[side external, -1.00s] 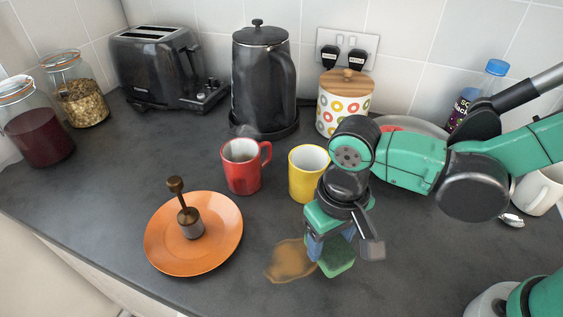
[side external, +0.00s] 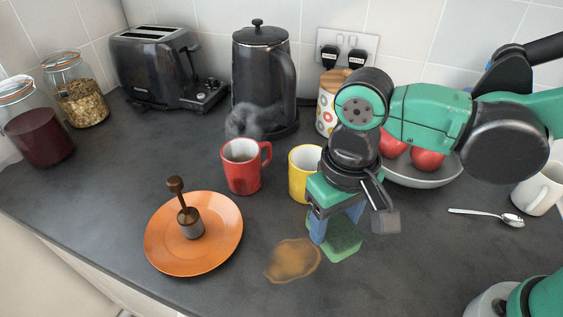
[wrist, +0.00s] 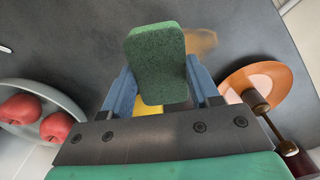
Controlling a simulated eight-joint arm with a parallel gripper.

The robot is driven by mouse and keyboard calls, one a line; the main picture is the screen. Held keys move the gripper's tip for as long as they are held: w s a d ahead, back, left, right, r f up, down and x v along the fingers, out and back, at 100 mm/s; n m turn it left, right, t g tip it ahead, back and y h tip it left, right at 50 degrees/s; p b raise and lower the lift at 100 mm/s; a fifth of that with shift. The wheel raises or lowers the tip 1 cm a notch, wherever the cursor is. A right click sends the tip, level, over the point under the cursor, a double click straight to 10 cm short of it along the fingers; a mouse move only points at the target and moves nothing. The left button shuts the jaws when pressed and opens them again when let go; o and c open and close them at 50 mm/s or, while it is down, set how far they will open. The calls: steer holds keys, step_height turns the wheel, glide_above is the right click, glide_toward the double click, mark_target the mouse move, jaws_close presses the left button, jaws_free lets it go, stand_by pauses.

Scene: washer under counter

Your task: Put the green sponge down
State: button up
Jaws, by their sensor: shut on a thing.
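The green sponge (side external: 343,238) is between the blue fingers of my gripper (side external: 334,228), beside the brown spill (side external: 293,260) on the counter. In the wrist view the sponge (wrist: 158,62) fills the gap between the two fingers (wrist: 160,88), and my gripper is shut on it. The sponge is low, close to the counter; I cannot tell whether it touches. The spill (wrist: 200,42) shows just behind the sponge in the wrist view.
A yellow mug (side external: 304,172) stands close behind my gripper, with a steaming red mug (side external: 242,166) to its left. An orange plate (side external: 165,250) holds a tamper (side external: 186,213). A bowl of apples (side external: 430,172) and a spoon (side external: 487,215) are to the right.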

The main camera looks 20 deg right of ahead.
step_height(320, 180, up, 12)
steer(key=f, duration=0.1)
glide_above(356, 279)
steer(key=shift+m, duration=0.4)
step_height(356, 279, down, 19)
steer(key=shift+r, duration=0.1)
stand_by(0.4)
steer(key=o, duration=1.2)
